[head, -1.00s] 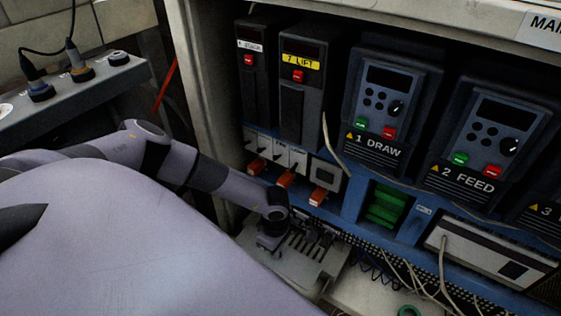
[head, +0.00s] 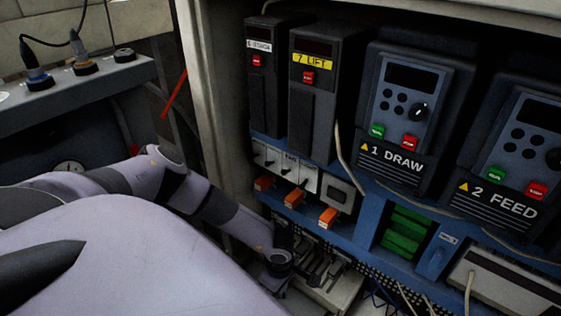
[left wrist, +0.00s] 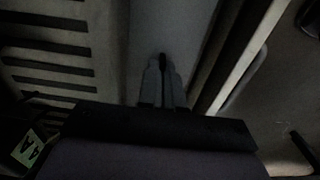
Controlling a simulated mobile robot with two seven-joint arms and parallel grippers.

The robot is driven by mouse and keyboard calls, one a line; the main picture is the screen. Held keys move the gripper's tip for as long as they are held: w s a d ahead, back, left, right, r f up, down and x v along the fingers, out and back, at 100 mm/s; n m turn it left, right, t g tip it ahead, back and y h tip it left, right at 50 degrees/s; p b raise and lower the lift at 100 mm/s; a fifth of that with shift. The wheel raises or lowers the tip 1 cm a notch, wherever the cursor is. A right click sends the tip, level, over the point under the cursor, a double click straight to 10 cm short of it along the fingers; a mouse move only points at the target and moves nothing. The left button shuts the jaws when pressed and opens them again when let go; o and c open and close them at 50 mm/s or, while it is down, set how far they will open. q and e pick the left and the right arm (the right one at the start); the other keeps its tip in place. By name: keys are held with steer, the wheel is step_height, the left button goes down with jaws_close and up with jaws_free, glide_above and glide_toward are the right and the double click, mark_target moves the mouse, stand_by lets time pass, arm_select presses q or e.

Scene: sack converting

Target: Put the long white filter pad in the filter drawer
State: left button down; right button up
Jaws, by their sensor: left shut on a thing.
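My left gripper (head: 293,268) points down at a pale grey slotted unit (head: 345,290) at the cabinet's foot; my arm hides part of it. In the left wrist view my left gripper (left wrist: 163,68) has its fingers close together on a small dark part, which I cannot identify. A smooth pale surface (left wrist: 165,25) lies behind the fingertips, with dark slots to its left. I cannot make out the long white filter pad or tell which part is the filter drawer. My right gripper is not in view.
Drive units marked 1 DRAW (head: 405,110) and 2 FEED (head: 515,150) hang on the right. Orange-ended breakers (head: 296,198) and a green block (head: 404,232) sit above the slotted unit. Loose cables hang at lower right. A grey socket box (head: 75,85) stands left.

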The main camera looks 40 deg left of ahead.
arm_select(q)
steer(key=shift+f, duration=0.2)
steer(key=c, duration=1.3)
jaws_free()
steer(key=shift+r, duration=0.15)
steer(key=shift+r, duration=0.35)
step_height(320, 180, up, 12)
steer(key=p, duration=0.6)
steer(key=shift+f, duration=0.25)
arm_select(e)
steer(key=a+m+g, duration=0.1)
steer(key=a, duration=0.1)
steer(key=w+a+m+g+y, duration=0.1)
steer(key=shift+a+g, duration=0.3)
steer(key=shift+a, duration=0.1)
